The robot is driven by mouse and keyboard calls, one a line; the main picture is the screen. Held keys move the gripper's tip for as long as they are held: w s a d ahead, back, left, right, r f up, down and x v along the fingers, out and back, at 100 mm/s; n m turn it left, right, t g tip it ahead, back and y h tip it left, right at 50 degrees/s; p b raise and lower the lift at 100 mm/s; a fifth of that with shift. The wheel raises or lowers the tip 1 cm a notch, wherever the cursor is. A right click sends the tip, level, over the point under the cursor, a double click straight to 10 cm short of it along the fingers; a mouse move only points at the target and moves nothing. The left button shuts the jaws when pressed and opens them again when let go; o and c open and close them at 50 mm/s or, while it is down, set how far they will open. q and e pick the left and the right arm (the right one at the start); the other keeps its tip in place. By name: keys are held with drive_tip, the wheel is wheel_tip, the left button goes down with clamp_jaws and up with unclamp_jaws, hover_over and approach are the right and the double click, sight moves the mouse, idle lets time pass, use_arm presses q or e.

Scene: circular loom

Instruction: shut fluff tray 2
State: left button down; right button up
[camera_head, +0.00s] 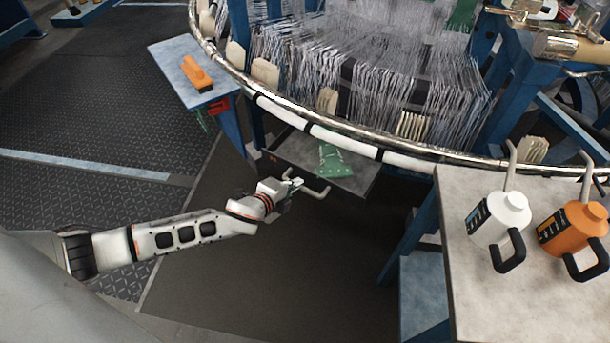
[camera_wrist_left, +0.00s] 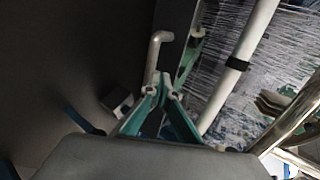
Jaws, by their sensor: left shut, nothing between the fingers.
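The fluff tray (camera_head: 293,150) is a grey tray pulled out from under the loom's ring, with a pale bar handle (camera_head: 318,192) on its front. I cannot read a number on it. A green piece (camera_head: 340,160) lies in it. My left gripper (camera_head: 297,183) is at the left part of the handle, its fingers shut and empty. In the left wrist view, the shut teal fingers (camera_wrist_left: 165,82) point at the bent end of the handle (camera_wrist_left: 156,48). I cannot tell whether they touch it. My right gripper is not in view.
The loom's metal ring (camera_head: 290,112) curves above the tray. A small side table (camera_head: 180,55) with an orange tool (camera_head: 197,73) stands at left. At right a grey table (camera_head: 465,300) carries a white can (camera_head: 498,220) and an orange can (camera_head: 575,230). The dark floor before the tray is clear.

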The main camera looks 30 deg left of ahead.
sight(308, 172)
use_arm(q)
drive_tip(key=w, duration=0.2)
drive_tip(key=shift+w+d+b, duration=0.15)
drive_tip(key=shift+w+b, duration=0.15)
drive_tip(key=shift+w, duration=0.3)
drive_tip(key=shift+w+r, duration=0.1)
drive_tip(key=shift+w, duration=0.15)
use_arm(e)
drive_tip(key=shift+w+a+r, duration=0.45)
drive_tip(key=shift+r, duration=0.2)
use_arm(q)
drive_tip(key=shift+w, duration=0.1)
